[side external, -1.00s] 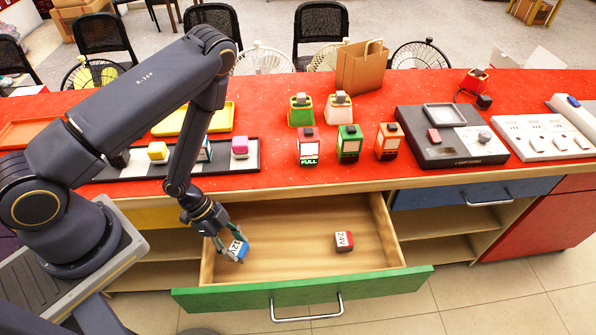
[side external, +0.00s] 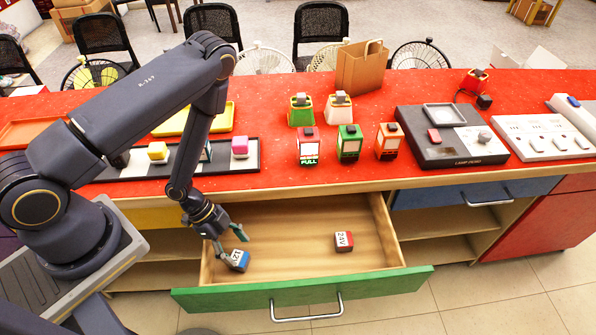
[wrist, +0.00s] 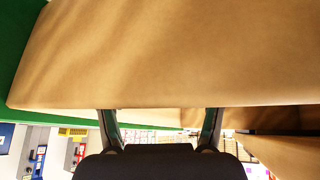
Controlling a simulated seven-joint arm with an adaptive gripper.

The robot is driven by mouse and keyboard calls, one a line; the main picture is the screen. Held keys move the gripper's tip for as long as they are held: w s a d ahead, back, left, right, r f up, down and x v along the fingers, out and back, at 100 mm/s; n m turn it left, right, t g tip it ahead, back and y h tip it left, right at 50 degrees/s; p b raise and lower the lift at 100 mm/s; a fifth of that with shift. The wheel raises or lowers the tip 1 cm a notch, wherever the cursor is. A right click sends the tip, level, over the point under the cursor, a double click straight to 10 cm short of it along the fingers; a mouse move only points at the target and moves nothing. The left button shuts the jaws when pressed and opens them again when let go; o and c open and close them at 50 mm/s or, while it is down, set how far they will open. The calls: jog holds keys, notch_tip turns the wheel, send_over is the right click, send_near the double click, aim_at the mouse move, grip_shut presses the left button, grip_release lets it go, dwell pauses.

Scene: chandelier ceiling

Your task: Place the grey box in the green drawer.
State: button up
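The green drawer (side external: 365,290) is pulled open below the counter, with a bare wooden floor. A blue and white block (side external: 238,261) marked 12V sits in its left front part. A red and white block (side external: 344,241) marked 24V sits right of the middle. My gripper (side external: 232,243) is open, low over the drawer's left side, with its fingers spread just above the 12V block; I cannot tell if one still touches it. In the wrist view my gripper (wrist: 160,112) has nothing between its fingers. I cannot make out a plainly grey box; a dark block (side external: 118,158) is partly hidden behind my arm.
A black and white tray (side external: 251,165) on the red counter holds a yellow block (side external: 158,152), a pink block (side external: 240,147) and others. Several coloured devices, a paper bag (side external: 361,66) and a lamp panel (side external: 450,135) stand to the right. The drawer's middle floor is clear.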

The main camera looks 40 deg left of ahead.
jog(key=shift+r, duration=0.1)
jog(key=shift+r, duration=0.35)
jog(key=v, duration=1.2)
jog(key=w+a+r+y, duration=0.1)
jog(key=w, duration=0.1)
jog(key=w+a+r+t+y, duration=0.1)
jog(key=w, duration=0.1)
jog(key=w+a+r+n+t+y, duration=0.1)
jog(key=w+a+r, duration=0.1)
jog(key=shift+w, duration=0.2)
jog(key=shift+n+t+y, duration=0.6)
jog(key=shift+n+y, duration=0.1)
jog(key=shift+y, duration=0.1)
jog(key=w+a+r, duration=0.1)
jog(key=r, duration=0.1)
jog(key=w+a+r, duration=0.1)
jog(key=w+r, duration=0.1)
jog(key=shift+a, duration=0.2)
notch_tip(320, 180, up, 18)
jog(key=a+n+t+y, duration=0.15)
jog(key=n+y, duration=0.25)
jog(key=n, duration=0.4)
jog(key=s+d+r+n+h, duration=0.2)
jog(key=s+d+r, duration=0.5)
jog(key=s, duration=0.4)
jog(key=shift+d+n+h, duration=0.3)
jog(key=shift+d+n, duration=0.1)
jog(key=shift+n, duration=0.2)
